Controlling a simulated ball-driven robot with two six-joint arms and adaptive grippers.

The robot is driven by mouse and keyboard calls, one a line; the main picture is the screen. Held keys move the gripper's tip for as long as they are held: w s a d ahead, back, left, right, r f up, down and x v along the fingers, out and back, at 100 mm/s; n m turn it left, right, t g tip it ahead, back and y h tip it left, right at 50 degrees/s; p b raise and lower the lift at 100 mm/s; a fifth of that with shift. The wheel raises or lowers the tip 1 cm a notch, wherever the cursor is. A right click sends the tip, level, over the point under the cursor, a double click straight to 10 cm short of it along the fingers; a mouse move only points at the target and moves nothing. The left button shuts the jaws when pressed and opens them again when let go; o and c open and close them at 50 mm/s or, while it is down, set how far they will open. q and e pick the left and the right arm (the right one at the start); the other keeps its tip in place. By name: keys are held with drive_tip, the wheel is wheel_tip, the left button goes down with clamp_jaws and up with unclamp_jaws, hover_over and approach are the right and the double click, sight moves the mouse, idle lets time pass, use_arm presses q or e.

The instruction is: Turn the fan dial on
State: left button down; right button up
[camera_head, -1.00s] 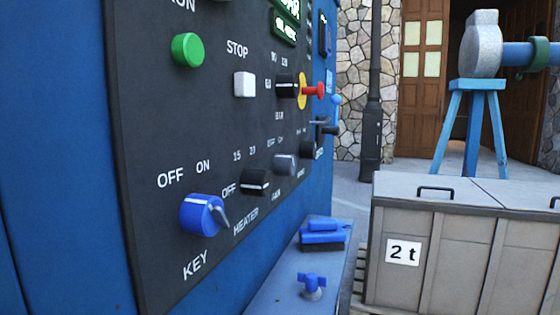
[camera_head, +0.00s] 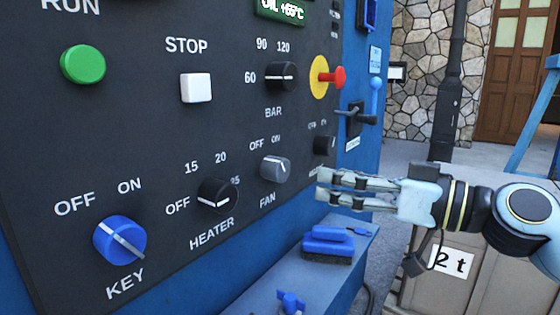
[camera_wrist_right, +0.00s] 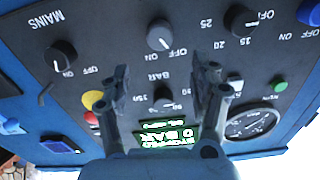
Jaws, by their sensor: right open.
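The fan dial (camera_head: 274,168) is a grey round knob with a white pointer line on the dark control panel, above the word FAN, with OFF and ON printed above it. It also shows in the right wrist view (camera_wrist_right: 160,36), where its pointer is toward OFF. My right gripper (camera_head: 322,184) is open and empty, to the right of the dial and apart from it. In the right wrist view its two fingers (camera_wrist_right: 160,72) are spread, with the dial beyond them. My left gripper is out of view.
The black heater dial (camera_head: 217,196) and blue key knob (camera_head: 119,240) lie left of the fan dial. The black mains dial (camera_head: 324,146) is to its right. A blue ledge (camera_head: 255,280) below carries a blue brush (camera_head: 328,246) and a blue wing-shaped piece (camera_head: 291,302).

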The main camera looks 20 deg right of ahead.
sight(285, 169)
drive_tip(key=p+x, duration=0.2)
drive_tip(key=x, duration=0.7)
drive_tip(key=shift+w+a, duration=0.15)
drive_tip(key=shift+w+a+f, duration=0.1)
drive_tip(key=shift+w+a, duration=0.25)
drive_tip(key=shift+w, duration=0.05)
drive_tip(key=c, duration=1.2)
